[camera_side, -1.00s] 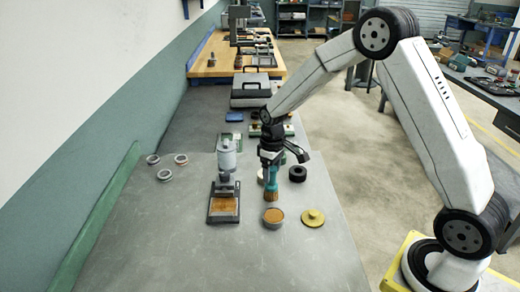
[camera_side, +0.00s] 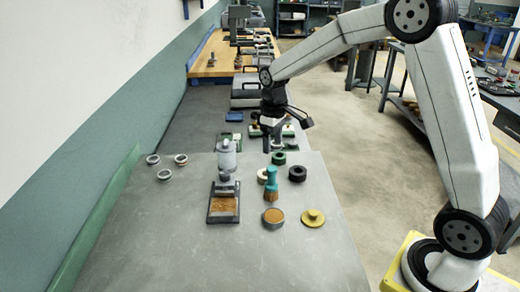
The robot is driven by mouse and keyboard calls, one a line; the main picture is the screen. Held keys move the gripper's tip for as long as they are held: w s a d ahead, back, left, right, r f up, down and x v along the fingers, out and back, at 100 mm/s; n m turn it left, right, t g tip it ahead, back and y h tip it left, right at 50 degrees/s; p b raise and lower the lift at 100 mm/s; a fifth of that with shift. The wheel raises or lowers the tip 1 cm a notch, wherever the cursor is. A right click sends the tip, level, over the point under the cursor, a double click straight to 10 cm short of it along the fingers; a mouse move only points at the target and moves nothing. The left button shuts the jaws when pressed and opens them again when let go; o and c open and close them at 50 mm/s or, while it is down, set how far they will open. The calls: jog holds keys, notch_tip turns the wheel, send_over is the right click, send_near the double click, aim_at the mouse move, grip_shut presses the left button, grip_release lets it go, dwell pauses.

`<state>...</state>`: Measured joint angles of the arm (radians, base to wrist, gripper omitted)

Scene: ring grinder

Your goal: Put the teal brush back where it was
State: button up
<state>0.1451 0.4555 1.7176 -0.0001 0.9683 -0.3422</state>
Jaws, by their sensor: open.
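The teal brush (camera_side: 271,183) stands upright on the metal table, bristles down, just behind a round container with tan contents (camera_side: 273,218). My gripper (camera_side: 277,146) is above and behind the brush, apart from it, open and holding nothing. The grinder (camera_side: 226,160) stands left of the brush, with its tray (camera_side: 223,208) in front holding brown material.
A yellow lid with a knob (camera_side: 313,218) lies right of the container. A black ring (camera_side: 297,174), a green ring (camera_side: 279,158) and a cream ring (camera_side: 262,176) lie around the brush. Several grey rings (camera_side: 165,174) lie at the left. The table's front is clear.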

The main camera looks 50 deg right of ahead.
dwell(0.4)
jog(key=shift+s+a+f, duration=0.15)
jog(key=shift+s+a, duration=0.2)
jog(key=shift+s, duration=0.2)
jog(key=s+a+f+m+t, duration=0.1)
jog(key=s+a+f, duration=0.1)
jog(key=s, duration=0.6)
jog(key=s+a+f+m+t, duration=0.1)
jog(key=s+a, duration=0.3)
jog(key=s, duration=0.4)
jog(key=shift+s+f+t, duration=0.3)
jog(key=shift+s+f, duration=0.05)
jog(key=shift+f, duration=0.55)
